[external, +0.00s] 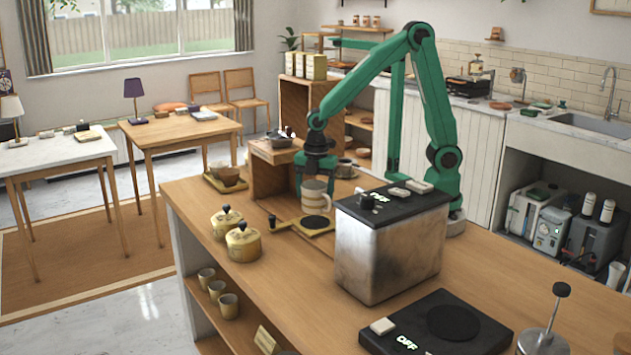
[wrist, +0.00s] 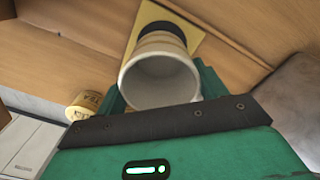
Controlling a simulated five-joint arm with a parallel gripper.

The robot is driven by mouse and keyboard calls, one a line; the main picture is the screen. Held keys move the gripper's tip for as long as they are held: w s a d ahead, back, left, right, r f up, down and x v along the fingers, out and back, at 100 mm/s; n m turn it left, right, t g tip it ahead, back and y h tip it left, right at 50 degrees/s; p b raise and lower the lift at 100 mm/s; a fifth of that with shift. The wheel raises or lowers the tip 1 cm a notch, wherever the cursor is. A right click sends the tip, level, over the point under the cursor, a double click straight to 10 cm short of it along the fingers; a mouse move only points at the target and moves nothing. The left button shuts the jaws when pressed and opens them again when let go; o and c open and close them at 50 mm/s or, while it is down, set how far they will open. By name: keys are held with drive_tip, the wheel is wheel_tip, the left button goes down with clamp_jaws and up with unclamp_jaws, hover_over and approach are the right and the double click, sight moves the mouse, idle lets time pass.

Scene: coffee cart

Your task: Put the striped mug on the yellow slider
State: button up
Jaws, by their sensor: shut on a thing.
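The striped mug (external: 314,193), cream with tan bands, is upright in my gripper (external: 315,180), which is shut on it. The yellow slider (external: 328,231), a flat plate with a black disc on it, lies on the counter below the mug. In the external view, the mug's base overlaps the far part of the disc; I cannot tell whether they touch. In the wrist view, the mug (wrist: 160,78) shows its open, empty-looking mouth, with the yellow slider (wrist: 203,24) beyond it. The mug hides part of the slider and disc.
A metal box with a black top (external: 388,245) stands close to the right of the slider. Two yellow lidded jars (external: 243,243) stand at left. A wooden shelf unit (external: 268,172) is behind the mug. A black hot plate (external: 436,325) lies in front.

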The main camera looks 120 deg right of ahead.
sight(315, 202)
drive_tip(key=shift+f, duration=0.1)
drive_tip(key=shift+f, duration=1.75)
drive_tip(key=shift+f, duration=0.15)
drive_tip(key=o, duration=1.1)
wheel_tip(315, 202, up, 12)
drive_tip(key=shift+s, duration=0.25)
drive_tip(key=shift+r, duration=0.2)
